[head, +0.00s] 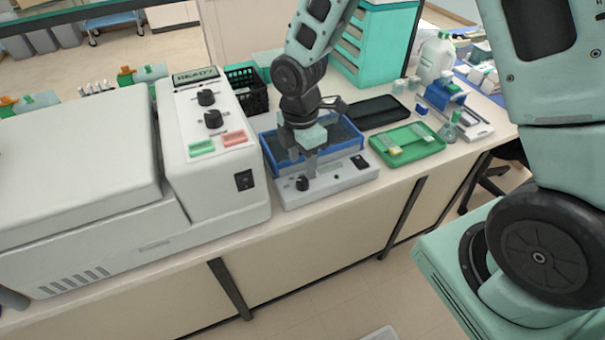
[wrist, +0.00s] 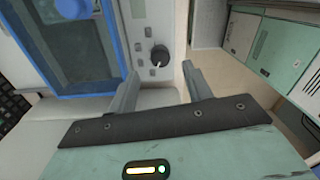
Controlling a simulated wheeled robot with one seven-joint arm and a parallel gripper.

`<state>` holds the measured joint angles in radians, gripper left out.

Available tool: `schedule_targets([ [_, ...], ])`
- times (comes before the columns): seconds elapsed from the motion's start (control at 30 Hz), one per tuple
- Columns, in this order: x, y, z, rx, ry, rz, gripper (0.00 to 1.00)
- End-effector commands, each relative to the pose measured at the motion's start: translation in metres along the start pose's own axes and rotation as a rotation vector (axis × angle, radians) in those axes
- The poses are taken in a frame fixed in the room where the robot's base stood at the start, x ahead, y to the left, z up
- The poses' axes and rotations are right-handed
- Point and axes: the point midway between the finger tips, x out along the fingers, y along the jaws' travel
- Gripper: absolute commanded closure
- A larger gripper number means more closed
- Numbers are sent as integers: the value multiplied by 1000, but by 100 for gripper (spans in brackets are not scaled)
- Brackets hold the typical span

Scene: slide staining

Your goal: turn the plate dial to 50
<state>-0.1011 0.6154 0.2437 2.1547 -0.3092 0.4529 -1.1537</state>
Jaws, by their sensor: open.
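The plate device is a pale grey unit (head: 335,181) with a blue-rimmed basin on top, at the front of the bench in the head view. Its black dial (head: 302,183) is on the front panel, left of centre. The dial also shows in the wrist view (wrist: 160,56), with small markings around it too small to read. My gripper (head: 309,166) is over the front of the device, just above the dial. In the wrist view its two fingers (wrist: 158,84) are apart and empty, with the dial beyond the gap between them. I cannot tell whether a finger touches it.
A large white machine (head: 205,150) with two knobs and a "READY" display stands to the left. A green tray (head: 408,144) and a dark flat pad (head: 376,112) lie to the right. A black basket (head: 247,88) is behind. The bench's front edge is close.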

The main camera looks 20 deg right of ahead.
Motion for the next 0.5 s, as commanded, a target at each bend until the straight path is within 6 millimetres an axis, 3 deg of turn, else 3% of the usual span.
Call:
schedule_targets([
  [0.2, 37, 0, -1, -1, 0, -3, 50],
  [0.5, 55, 0, 0, 0, 0, 1, 50],
])
